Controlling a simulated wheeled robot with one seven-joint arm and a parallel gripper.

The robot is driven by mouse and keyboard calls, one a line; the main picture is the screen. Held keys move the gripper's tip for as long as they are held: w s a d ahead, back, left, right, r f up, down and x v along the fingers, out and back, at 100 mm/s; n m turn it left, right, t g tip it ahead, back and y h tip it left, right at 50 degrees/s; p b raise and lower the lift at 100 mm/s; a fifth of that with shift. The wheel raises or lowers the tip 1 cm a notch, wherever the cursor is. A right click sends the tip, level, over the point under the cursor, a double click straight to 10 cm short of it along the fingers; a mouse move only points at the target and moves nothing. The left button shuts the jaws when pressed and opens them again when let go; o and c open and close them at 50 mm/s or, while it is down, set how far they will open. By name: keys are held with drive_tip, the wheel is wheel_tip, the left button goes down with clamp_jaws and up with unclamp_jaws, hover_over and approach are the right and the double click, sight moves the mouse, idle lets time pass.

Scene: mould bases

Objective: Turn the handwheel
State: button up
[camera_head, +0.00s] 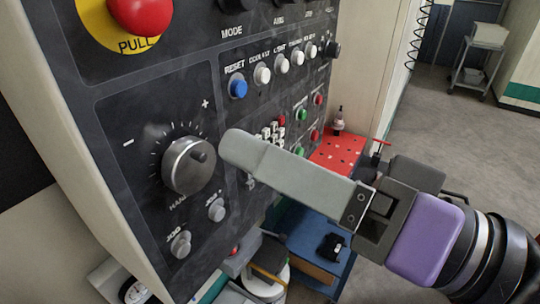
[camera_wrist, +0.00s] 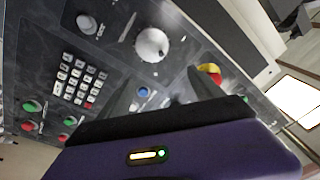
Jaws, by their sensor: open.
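The handwheel (camera_head: 188,165) is a silver dial with a small dark crank knob (camera_head: 198,151) on its face. It is mounted on the dark control panel, with plus and minus marks around it. In the wrist view the handwheel (camera_wrist: 152,45) lies beyond the fingertips, near the top middle. My gripper (camera_head: 238,148) is to the right of the handwheel in the head view, apart from it, in front of the panel. In the wrist view my gripper (camera_wrist: 160,85) shows two dark fingers spread apart with nothing held. The far finger is mostly hidden in the head view.
A red and yellow stop button (camera_head: 140,12) sits above the handwheel. Two jog knobs (camera_head: 216,210) are below it, and a blue reset button (camera_head: 238,88) is at upper right. A red tool rack (camera_head: 340,150) stands right of the panel. Open floor lies farther right.

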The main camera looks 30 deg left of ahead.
sight(198, 170)
drive_tip(key=shift+g+h, duration=0.5)
drive_tip(key=shift+g, duration=0.3)
drive_tip(key=a+f, duration=0.1)
drive_tip(key=a, duration=0.1)
drive_tip(key=s+a+p, duration=0.1)
drive_tip(key=a, duration=0.2)
drive_tip(key=a+f, duration=0.1)
drive_tip(key=a, duration=0.1)
drive_tip(key=shift+s+a+f+p, duration=0.25)
drive_tip(key=shift+f+p, duration=0.05)
drive_tip(key=shift+p, duration=0.05)
drive_tip(key=shift+c, duration=0.3)
drive_tip(key=c, duration=1.3)
drive_tip(key=shift+c, duration=0.2)
drive_tip(key=shift+f+n+b, duration=0.1)
drive_tip(key=shift+n+b, duration=0.3)
drive_tip(key=shift+n, duration=0.1)
